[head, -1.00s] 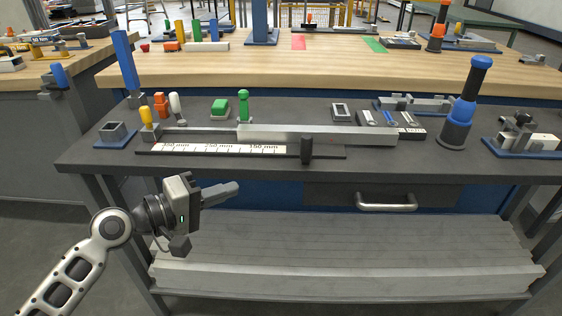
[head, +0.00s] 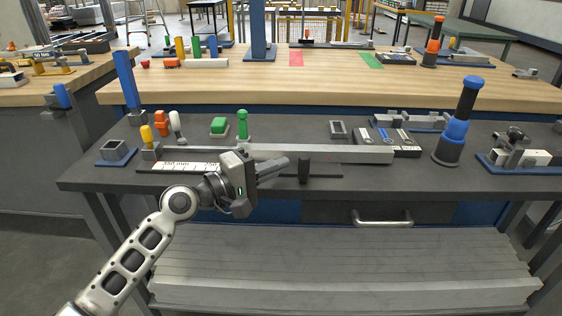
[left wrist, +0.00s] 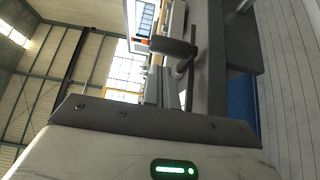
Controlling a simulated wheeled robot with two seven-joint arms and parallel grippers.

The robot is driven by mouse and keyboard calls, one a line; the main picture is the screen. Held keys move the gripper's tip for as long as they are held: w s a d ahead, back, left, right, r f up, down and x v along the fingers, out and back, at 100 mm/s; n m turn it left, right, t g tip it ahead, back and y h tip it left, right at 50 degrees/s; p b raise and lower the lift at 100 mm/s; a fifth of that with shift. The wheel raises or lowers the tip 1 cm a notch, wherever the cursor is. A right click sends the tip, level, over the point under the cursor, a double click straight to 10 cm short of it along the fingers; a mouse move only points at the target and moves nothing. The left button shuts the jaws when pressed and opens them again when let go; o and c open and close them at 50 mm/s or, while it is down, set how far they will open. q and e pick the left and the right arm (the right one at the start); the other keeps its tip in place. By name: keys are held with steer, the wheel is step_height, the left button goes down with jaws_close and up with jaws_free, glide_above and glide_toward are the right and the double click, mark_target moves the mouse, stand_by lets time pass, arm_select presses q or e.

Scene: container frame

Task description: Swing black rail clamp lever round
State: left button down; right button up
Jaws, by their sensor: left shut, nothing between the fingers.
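The black rail clamp lever (head: 304,170) stands upright at the front of the ruled rail (head: 330,176), near the bench's front edge. It also shows as a dark block (left wrist: 172,47) in the left wrist view. My left gripper (head: 285,163) is shut and empty. In the head view its fingertips point right, just left of the lever, with a small gap in the picture. In the left wrist view its fingers (left wrist: 163,90) point toward the lever; I see no contact. The gripper body hides part of the ruled scale. My right gripper is not in view.
A long metal bar (head: 340,154) lies behind the lever. A green knob (head: 242,125) and a yellow knob (head: 147,135) stand behind the rail. A blue-and-black post (head: 456,130) stands to the right. The drawer handle (head: 382,219) sticks out below the bench top.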

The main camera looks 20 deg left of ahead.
arm_select(q)
steer(key=shift+d, duration=0.6)
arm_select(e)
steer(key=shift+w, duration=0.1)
